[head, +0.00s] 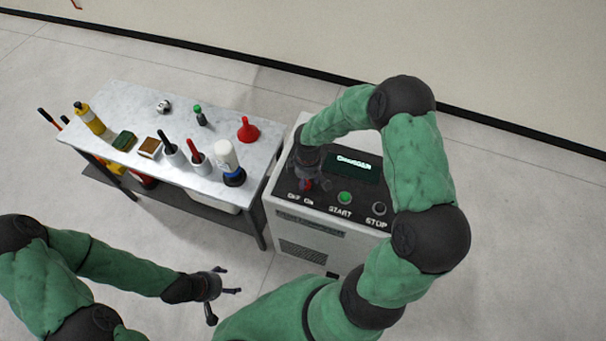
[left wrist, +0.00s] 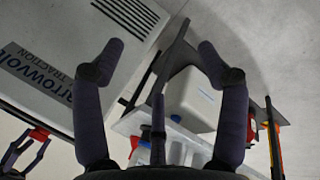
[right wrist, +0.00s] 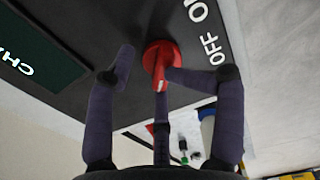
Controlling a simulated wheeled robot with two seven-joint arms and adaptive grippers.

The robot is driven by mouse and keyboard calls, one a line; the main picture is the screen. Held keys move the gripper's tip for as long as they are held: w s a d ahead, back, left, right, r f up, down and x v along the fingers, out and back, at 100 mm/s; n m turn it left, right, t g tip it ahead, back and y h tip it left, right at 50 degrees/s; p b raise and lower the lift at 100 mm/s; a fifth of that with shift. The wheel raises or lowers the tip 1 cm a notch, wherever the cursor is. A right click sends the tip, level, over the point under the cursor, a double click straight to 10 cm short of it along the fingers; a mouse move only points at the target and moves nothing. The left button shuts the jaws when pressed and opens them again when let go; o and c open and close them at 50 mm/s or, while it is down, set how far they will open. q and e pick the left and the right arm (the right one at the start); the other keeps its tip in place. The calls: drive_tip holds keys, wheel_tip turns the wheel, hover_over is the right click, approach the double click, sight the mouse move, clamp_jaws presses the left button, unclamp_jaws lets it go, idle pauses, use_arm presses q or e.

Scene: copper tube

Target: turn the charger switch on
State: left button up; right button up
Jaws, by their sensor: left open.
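The charger (head: 283,222) is a white cabinet with a black sloped top panel, a CHARGER display (head: 352,166), a green START button (head: 345,198) and a dark STOP button (head: 379,209). Its red rotary switch (head: 306,185) sits at the panel's left by the OFF/ON label. In the right wrist view the red switch (right wrist: 161,60) lies between the fingertips of my right gripper (right wrist: 150,66). One fingertip overlaps the switch; the other shows a small gap. A firm grip cannot be told. My left gripper (head: 226,300) is open and empty, low in front of the charger and table.
A table (head: 115,100) left of the charger holds a yellow bottle (head: 89,118), a red funnel (head: 248,130), a white bottle (head: 227,156), cups with tools and smaller items. Open floor lies in front. My right arm covers part of the charger's right side.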

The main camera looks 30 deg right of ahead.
drive_tip(key=shift+w, duration=0.15)
drive_tip(key=shift+w+r, duration=0.2)
drive_tip(key=shift+r, duration=0.05)
use_arm(q)
drive_tip(key=shift+s+r, duration=0.25)
drive_tip(key=shift+s, duration=0.55)
use_arm(e)
wheel_tip(320, 180, up, 12)
drive_tip(key=shift+f, duration=0.2)
drive_tip(key=shift+s, duration=0.1)
use_arm(q)
wheel_tip(320, 180, down, 18)
drive_tip(key=b, duration=1.8)
use_arm(e)
wheel_tip(320, 180, down, 12)
drive_tip(key=m, duration=0.8)
drive_tip(key=shift+d+m, duration=0.15)
drive_tip(key=shift+m, duration=0.15)
